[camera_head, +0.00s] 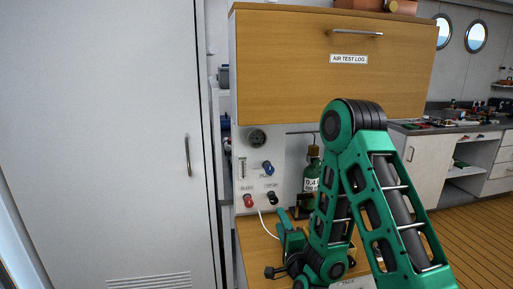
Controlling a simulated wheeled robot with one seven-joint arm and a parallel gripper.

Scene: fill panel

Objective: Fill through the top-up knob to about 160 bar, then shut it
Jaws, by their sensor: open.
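The white fill panel (243,160) stands left of the arm, under the wooden cabinet. It bears a small round dark gauge (257,138), whose needle is too small to read. Below are a blue knob (267,167), a red knob (248,201) and a black knob (272,197). Their labels are too small to read surely, so I cannot tell which is the top-up knob. A green bottle (311,182) with a white label stands right of the panel, partly behind my arm. My gripper (281,221) is open, low in front of the panel, below the knobs and apart from them.
A wooden cabinet (270,60) marked AIR TEST LOG overhangs the panel. A white cable (266,225) runs down onto the wooden worktop (252,240). A tall white door (110,140) fills the left. A cluttered counter (450,126) stands at right; the plank floor (465,235) there is clear.

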